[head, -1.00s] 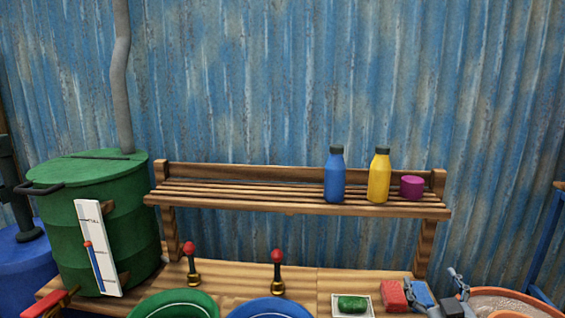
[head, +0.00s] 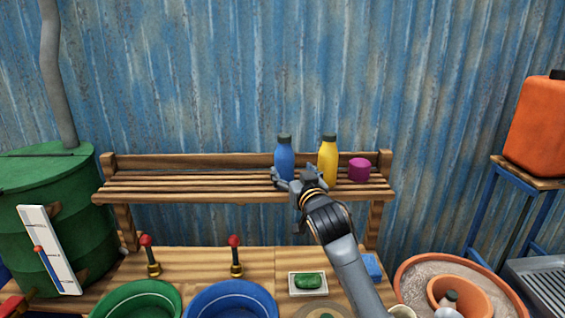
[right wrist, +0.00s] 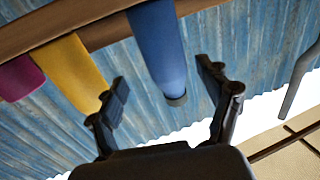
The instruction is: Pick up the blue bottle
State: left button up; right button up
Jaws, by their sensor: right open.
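The blue bottle (head: 284,160) stands upright on the slatted wooden shelf (head: 150,187), with a dark cap. My right gripper (head: 293,180) is at the shelf's front edge, before the blue bottle, and hides its lower part. In the right wrist view the blue bottle (right wrist: 160,45) appears cap downward, between the spread fingers of the right gripper (right wrist: 163,78). The fingers are open, with visible space on both sides of the bottle. Whether the bottle is fully between the fingers in depth, I cannot tell. My left gripper is not in view.
A yellow bottle (head: 328,158) and a magenta pot (head: 360,170) stand right of the blue bottle. Below are red-knobbed levers (head: 235,253), green (head: 140,291) and blue basins (head: 233,291), and green soap (head: 308,280). The shelf's left part is clear.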

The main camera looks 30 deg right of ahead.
aim_at(287, 167)
jog(key=shift+w+d+r, duration=0.1)
jog(key=shift+w+d, duration=0.05)
jog(key=shift+w, duration=0.55)
jog(key=w, duration=0.1)
jog(key=w+p, duration=0.2)
jog(key=shift+w+d+f, duration=0.15)
jog(key=shift+d+f, duration=0.05)
jog(key=shift+f, duration=0.05)
jog(key=shift+w+d+f, duration=0.1)
jog(key=shift+w+d, duration=0.1)
jog(key=shift+w, duration=0.4)
jog(key=c, duration=1.5)
jog(key=shift+c, duration=0.2)
jog(key=shift+r, duration=0.2)
